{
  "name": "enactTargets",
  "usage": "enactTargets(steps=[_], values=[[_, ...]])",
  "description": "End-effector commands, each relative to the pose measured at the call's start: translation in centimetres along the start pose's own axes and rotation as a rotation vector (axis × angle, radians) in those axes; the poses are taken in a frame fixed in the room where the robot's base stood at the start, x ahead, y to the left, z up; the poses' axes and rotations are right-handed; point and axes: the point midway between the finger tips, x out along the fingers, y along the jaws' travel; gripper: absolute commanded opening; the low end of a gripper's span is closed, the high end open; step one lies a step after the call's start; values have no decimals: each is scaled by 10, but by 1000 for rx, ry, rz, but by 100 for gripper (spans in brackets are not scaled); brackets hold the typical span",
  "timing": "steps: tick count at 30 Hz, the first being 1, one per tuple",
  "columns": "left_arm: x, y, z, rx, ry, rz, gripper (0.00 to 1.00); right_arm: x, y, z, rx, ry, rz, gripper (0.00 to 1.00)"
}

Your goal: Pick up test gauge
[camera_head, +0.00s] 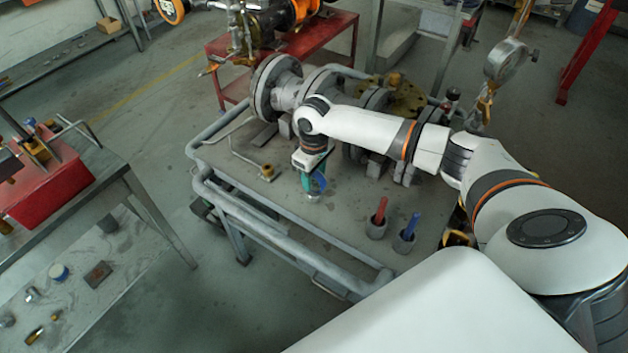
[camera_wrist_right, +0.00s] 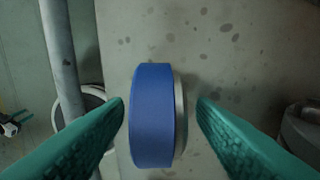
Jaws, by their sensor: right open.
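The test gauge shows in the right wrist view as a round body with a blue rim (camera_wrist_right: 152,115) and a silver edge on its right side. It stands between the two teal fingers of my right gripper (camera_wrist_right: 160,110), with a visible gap on each side. In the head view my right gripper (camera_head: 314,184) points down over the grey bench (camera_head: 345,205). A blue part of the gauge (camera_head: 321,183) shows beside the fingers there, the rest being hidden by them. The gauge's dial face is not visible. My left gripper is not in view.
Pipe rails (camera_head: 270,237) edge the bench. A flanged valve assembly (camera_head: 290,88) stands behind the gripper. A red-handled tool (camera_head: 381,210) and a blue-handled tool (camera_head: 410,226) stand in cups to the right. A dial gauge (camera_head: 505,62) rises at the back right.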

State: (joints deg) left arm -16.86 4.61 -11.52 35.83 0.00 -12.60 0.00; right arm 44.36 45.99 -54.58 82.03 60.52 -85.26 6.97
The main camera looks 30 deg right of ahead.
Motion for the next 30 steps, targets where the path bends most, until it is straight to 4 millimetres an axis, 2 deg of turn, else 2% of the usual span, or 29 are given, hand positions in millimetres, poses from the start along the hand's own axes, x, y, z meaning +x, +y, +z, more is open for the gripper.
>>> enactTargets(steps=[3,12,22,26,30], values=[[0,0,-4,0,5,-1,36,0,0,0,0,0,0,49],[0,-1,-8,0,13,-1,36,0,0,0,0,0,0,0],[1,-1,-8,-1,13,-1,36,-6,-1,1,1,-4,-1,0],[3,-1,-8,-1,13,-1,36,-24,-1,1,1,-6,-3,0],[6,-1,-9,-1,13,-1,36,-53,-1,2,0,-6,-2,0]])
